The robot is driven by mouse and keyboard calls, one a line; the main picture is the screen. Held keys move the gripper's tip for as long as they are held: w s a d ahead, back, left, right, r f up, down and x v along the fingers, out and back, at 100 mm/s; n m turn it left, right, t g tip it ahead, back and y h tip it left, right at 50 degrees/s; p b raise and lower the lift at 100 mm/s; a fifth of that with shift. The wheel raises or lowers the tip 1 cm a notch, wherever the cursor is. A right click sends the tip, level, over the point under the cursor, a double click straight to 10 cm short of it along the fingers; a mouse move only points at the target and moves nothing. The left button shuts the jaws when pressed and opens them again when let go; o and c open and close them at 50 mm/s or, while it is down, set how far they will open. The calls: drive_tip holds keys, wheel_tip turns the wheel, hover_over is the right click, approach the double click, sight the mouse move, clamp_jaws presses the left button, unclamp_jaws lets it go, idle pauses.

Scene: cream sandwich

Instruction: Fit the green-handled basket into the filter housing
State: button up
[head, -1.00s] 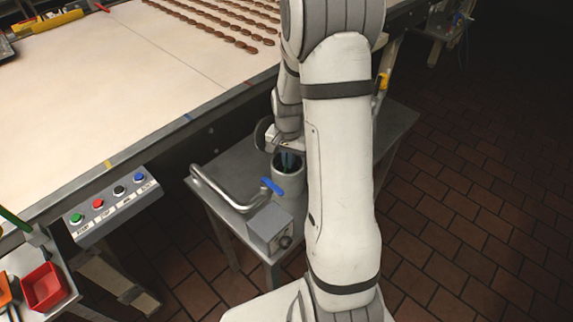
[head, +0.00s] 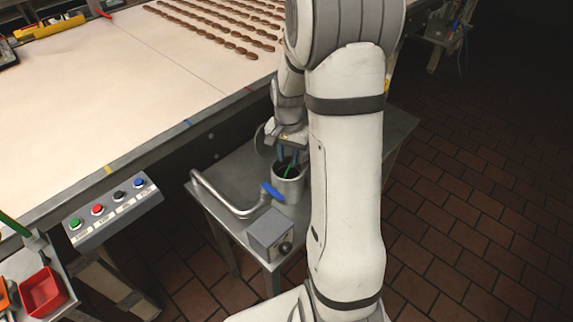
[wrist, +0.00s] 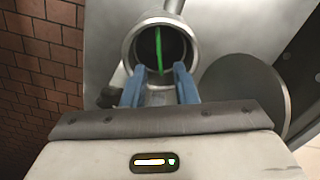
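The filter housing (head: 287,191) is an open grey metal cylinder on the small side table; in the wrist view its mouth (wrist: 129,42) faces me. The basket's green handle (head: 289,171) shows inside the mouth, and it also shows in the wrist view (wrist: 160,48) as a bar across the opening. The basket's body is hidden in the dark interior, so I cannot tell how deep it sits. My gripper (head: 291,156) is just above the mouth. In the wrist view its blue fingers (wrist: 157,84) are apart with nothing between the tips; the handle lies beyond them.
A round lid (wrist: 245,97) stands beside the housing. A bent pipe with a blue lever (head: 272,192) and a grey box (head: 270,234) are in front. The conveyor (head: 120,85) runs behind, with a button panel (head: 112,207) and red bin (head: 43,291) at left.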

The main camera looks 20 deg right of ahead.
drive_tip(key=s+a+r+n+t, duration=0.1)
drive_tip(key=s+a+r+n, duration=0.2)
drive_tip(key=r, duration=0.4)
drive_tip(key=s+a+r+n, duration=0.1)
drive_tip(key=s+a+r, duration=0.1)
drive_tip(key=s+r, duration=0.4)
drive_tip(key=s+a+r+n+t, duration=0.2)
drive_tip(key=s+a+n, duration=0.3)
drive_tip(key=s, duration=0.4)
drive_tip(key=shift+s+a+r, duration=0.15)
drive_tip(key=shift+a+r, duration=0.05)
drive_tip(key=shift+r, duration=0.15)
drive_tip(key=shift+d, duration=0.15)
